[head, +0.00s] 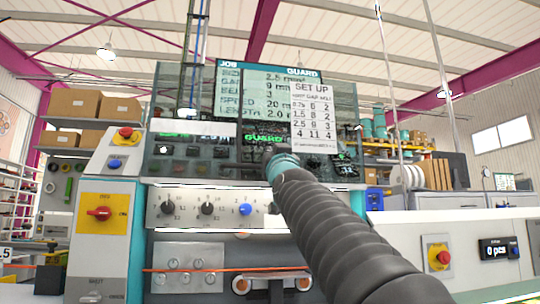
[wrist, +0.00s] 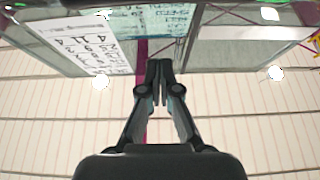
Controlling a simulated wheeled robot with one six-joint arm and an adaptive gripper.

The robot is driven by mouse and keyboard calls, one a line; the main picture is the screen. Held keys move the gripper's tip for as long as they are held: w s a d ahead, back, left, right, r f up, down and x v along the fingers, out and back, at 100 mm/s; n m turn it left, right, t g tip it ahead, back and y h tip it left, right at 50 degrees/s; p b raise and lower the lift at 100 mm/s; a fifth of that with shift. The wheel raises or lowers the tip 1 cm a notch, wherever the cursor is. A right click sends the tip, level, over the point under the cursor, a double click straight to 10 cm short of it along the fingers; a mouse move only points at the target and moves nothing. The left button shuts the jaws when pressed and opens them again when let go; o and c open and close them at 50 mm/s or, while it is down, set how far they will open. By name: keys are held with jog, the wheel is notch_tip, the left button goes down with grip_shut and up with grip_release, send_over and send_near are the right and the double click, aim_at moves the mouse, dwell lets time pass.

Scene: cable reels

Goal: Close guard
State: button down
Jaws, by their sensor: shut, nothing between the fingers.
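The guard (head: 340,98) looks like a tinted, see-through panel across the upper front of the machine, behind a job sheet and a set-up card (head: 314,117). I cannot tell exactly how far it is open. In the wrist view a clear panel (wrist: 240,55) spans the top of the picture, with the set-up card upside down at its left. My gripper (wrist: 160,82) is shut and empty, its fingertips pointing up at the panel's edge near the middle; I cannot tell if they touch.
Below the panel are a display reading GUARD (head: 263,138), a row of knobs (head: 207,209) and a cable strand (head: 225,269). Red switches stand on the left cabinet (head: 99,213) and at the right (head: 439,257). Shelves with boxes (head: 85,104) stand behind.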

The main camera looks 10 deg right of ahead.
jog(key=p+x, duration=0.4)
jog(key=x, duration=0.3)
jog(key=shift+w+f+b, duration=0.2)
jog(key=shift+w+f, duration=0.05)
jog(key=shift+f, duration=0.7)
jog(key=shift+w+f+b, duration=0.2)
jog(key=shift+w+f, duration=0.1)
jog(key=shift+f, duration=0.65)
jog(key=shift+f, duration=0.15)
